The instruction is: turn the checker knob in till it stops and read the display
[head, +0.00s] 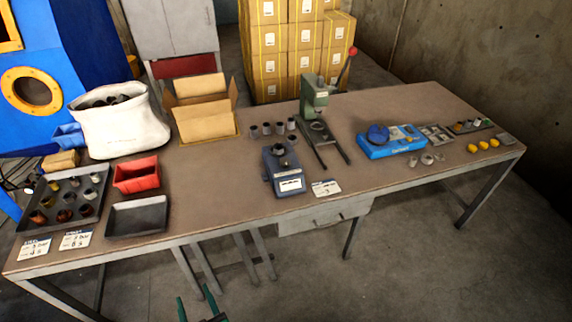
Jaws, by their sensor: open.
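A blue-grey bench device (283,172), which looks like the checker, stands near the table's front edge, left of the green press. A pale display panel (290,185) is on its front; its reading is too small to make out. A dark round piece (279,150) sits on top; I cannot tell whether it is the knob or a part. My gripper (199,311) shows only as two green-tipped fingers at the bottom edge. They are apart, with nothing visible between them, below the table's front edge and well away from the device.
A green lever press (315,100) stands behind the device, with several small cups (266,129) nearby. A white card (326,188) lies to its right. An empty black tray (137,218) and red bin (137,176) are left. Table surface (222,195) left of the device is clear.

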